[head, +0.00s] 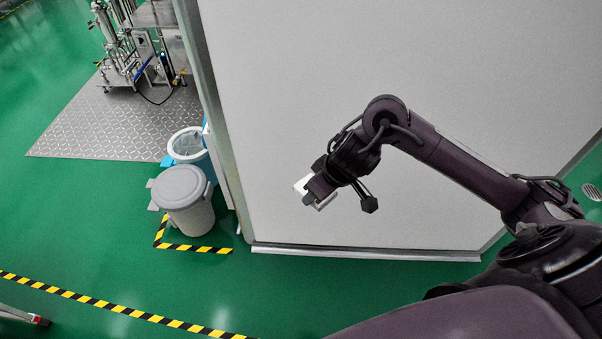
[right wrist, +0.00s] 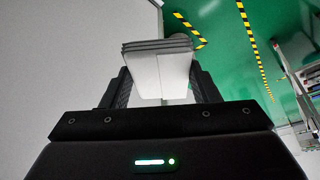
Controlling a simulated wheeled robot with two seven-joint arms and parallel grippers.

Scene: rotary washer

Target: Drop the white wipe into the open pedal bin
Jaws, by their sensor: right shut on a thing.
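My right gripper (head: 321,188) is shut on the white wipe (head: 303,185), in front of the large pale panel. In the right wrist view, the folded wipe (right wrist: 158,72) is between the two dark fingers. The open pedal bin (head: 187,143), blue with a pale rim, stands on the floor to the left of the gripper, well apart from it. Its opening faces up, and its lower part is hidden behind a grey lidded bin. My left gripper is not in view.
The grey bin (head: 183,198) with a closed lid stands in front of the open bin. A large pale panel (head: 420,60) fills the middle and right. Metal equipment (head: 120,45) stands on a grey plate at the back left.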

